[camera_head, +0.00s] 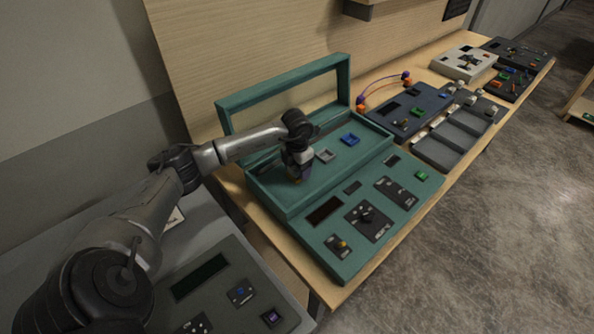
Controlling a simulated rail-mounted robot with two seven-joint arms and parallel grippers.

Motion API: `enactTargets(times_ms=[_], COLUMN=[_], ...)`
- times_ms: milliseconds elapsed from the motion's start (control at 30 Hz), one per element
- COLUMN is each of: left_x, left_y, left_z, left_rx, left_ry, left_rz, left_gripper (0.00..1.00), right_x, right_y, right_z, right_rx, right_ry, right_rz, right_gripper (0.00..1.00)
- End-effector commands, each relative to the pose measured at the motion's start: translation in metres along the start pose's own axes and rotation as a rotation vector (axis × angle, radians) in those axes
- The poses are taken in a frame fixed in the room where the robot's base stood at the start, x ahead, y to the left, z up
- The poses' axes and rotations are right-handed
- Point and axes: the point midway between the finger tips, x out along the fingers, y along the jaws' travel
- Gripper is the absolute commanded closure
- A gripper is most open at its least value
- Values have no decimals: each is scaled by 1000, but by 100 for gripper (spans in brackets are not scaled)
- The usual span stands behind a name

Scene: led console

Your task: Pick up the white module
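My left arm comes in from the left and reaches over the console. My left gripper (298,176) points down at the deck, a little to the left of the white module and apart from it in the picture. A small orange-yellow spot shows at its fingertips, too small to identify. Whether the fingers are open or shut is not clear. My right gripper is not in view.
The teal console has an upright frame (285,82) at its back and a front panel with displays, knobs and a green button (421,175). A dark console (408,108) and grey trays (445,143) stand to the right. A grey console (215,285) is at the lower left.

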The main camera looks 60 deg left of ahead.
Motion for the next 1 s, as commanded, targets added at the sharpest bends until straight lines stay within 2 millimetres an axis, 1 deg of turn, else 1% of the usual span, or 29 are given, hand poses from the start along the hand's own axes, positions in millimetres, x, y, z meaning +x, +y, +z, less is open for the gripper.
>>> enactTargets(times_ms=[33, 67, 533, 833, 1000], left_x=[0, 0, 0, -3, -17], left_y=[0, 0, 0, 0, 1], left_z=[0, 0, 0, 0, 1], left_rx=[0, 0, 0, 0, -1], left_ry=[0, 0, 0, -1, -3], left_rz=[0, 0, 0, 0, 2], left_gripper=[34, 37, 82, 82, 82], right_x=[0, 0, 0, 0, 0], right_y=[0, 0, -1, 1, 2], right_z=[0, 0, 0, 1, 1], right_rx=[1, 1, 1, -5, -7], right_ry=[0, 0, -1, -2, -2], right_rz=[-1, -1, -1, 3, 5], right_gripper=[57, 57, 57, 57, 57])
